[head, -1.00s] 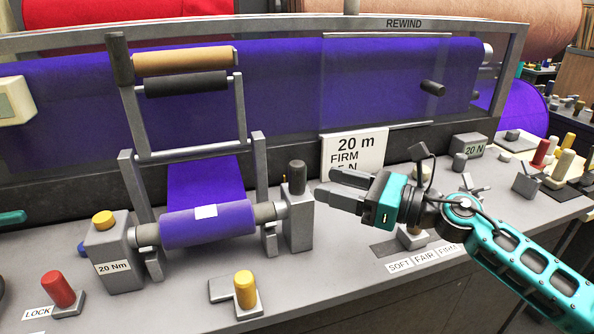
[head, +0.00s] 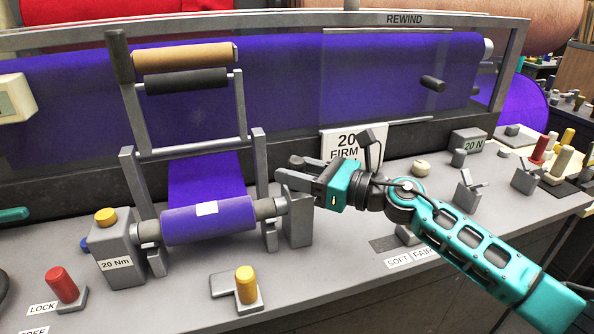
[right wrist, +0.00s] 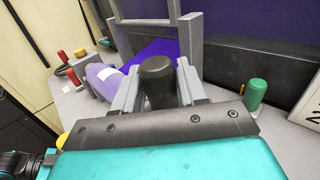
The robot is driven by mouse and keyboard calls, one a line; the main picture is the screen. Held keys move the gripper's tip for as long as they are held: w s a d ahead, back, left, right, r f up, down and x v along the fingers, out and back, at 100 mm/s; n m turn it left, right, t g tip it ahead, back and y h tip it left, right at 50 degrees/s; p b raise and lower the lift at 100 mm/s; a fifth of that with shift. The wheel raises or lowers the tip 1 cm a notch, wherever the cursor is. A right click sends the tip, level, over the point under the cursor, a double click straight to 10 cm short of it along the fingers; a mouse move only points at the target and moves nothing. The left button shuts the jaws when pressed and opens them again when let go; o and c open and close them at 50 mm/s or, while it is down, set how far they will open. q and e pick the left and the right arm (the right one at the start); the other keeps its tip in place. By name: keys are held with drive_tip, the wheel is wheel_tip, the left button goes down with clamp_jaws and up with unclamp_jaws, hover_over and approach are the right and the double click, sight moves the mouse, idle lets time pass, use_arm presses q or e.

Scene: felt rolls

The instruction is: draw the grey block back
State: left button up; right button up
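The grey block (head: 299,222) stands at the right end of the small purple roll (head: 210,220), by the roll's core end. A dark upright knob sits on the block. In the right wrist view the knob (right wrist: 157,78) is between the two fingers of my right gripper (right wrist: 157,88). In the head view my right gripper (head: 296,171) is over the top of the block, its fingers apart on either side of the knob, which they mostly hide. I see no clear squeeze on the knob. My left gripper is not in view.
A yellow-knobbed stop (head: 246,287) and a red knob (head: 61,285) stand at the front. A sign (head: 343,143) stands behind my right gripper. The upright frame (head: 261,180) rises just left of the block. The bench front between the yellow knob and the SOFT label is clear.

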clamp_jaws()
use_arm(q)
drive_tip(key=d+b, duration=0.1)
drive_tip(key=b, duration=0.1)
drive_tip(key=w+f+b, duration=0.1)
drive_tip(key=b, duration=0.1)
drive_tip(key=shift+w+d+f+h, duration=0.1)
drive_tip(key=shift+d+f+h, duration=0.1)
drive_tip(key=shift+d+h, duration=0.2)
use_arm(e)
drive_tip(key=d, duration=0.2)
drive_tip(key=w+d, duration=0.2)
drive_tip(key=d, duration=0.1)
drive_tip(key=shift+d, duration=0.3)
drive_tip(key=shift+o, duration=1.7)
unclamp_jaws()
drive_tip(key=shift+d, duration=0.15)
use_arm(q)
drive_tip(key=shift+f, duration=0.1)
